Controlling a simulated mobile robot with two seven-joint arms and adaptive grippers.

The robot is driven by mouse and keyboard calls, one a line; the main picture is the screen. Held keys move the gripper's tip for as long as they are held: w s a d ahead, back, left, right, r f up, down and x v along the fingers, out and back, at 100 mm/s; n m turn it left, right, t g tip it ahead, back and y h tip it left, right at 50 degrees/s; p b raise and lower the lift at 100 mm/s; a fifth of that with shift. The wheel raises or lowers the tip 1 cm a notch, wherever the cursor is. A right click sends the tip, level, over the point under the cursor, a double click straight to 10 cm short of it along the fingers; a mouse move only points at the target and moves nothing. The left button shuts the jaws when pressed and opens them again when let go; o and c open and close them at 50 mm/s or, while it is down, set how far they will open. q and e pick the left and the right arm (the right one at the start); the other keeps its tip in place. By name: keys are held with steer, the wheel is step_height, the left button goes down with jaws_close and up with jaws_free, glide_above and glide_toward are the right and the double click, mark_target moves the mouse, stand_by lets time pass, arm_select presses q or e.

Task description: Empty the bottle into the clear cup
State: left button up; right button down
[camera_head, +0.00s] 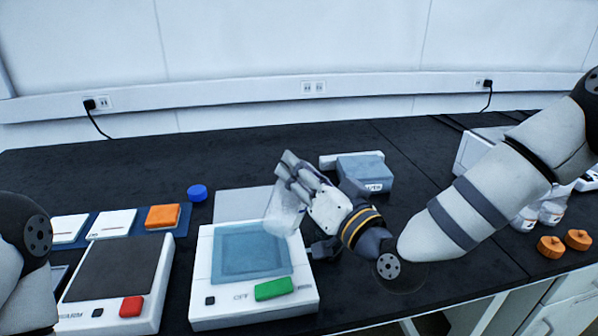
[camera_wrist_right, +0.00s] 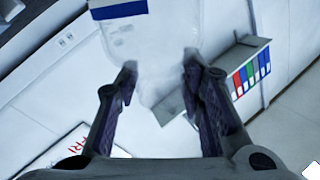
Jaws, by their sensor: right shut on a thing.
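My right gripper (camera_head: 290,172) is shut on a clear, see-through bottle (camera_head: 284,214). It holds the bottle above the back of a white device with a blue top plate. In the right wrist view the bottle (camera_wrist_right: 165,45) sits between the two fingertips (camera_wrist_right: 160,82) and has a white label with a dark blue band. The bottle looks tilted; its contents are too faint to tell. I cannot make out a separate clear cup; it may be hidden or blend with the bottle. Of my left arm only a link shows at the left edge; its gripper is out of view.
The white device (camera_head: 207,285) has a green button. Left of it stands another device (camera_head: 148,290) with a red button. A blue cap (camera_head: 197,192), a grey box (camera_head: 365,172), clear bottles (camera_head: 553,206) and orange caps (camera_head: 550,247) are on the black bench. The back left is clear.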

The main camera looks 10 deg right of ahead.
steer(key=shift+d+f+m, duration=0.1)
steer(key=shift+d+m, duration=0.35)
steer(key=shift+m, duration=0.05)
arm_select(q)
steer(key=shift+s+f, duration=0.15)
arm_select(e)
steer(key=shift+w+d+f+m+t, duration=0.1)
steer(key=shift+f+m+t, duration=0.2)
steer(key=shift+m, duration=0.3)
arm_select(q)
steer(key=shift+s+f, duration=0.2)
steer(key=shift+s, duration=0.05)
arm_select(e)
steer(key=shift+r, duration=0.1)
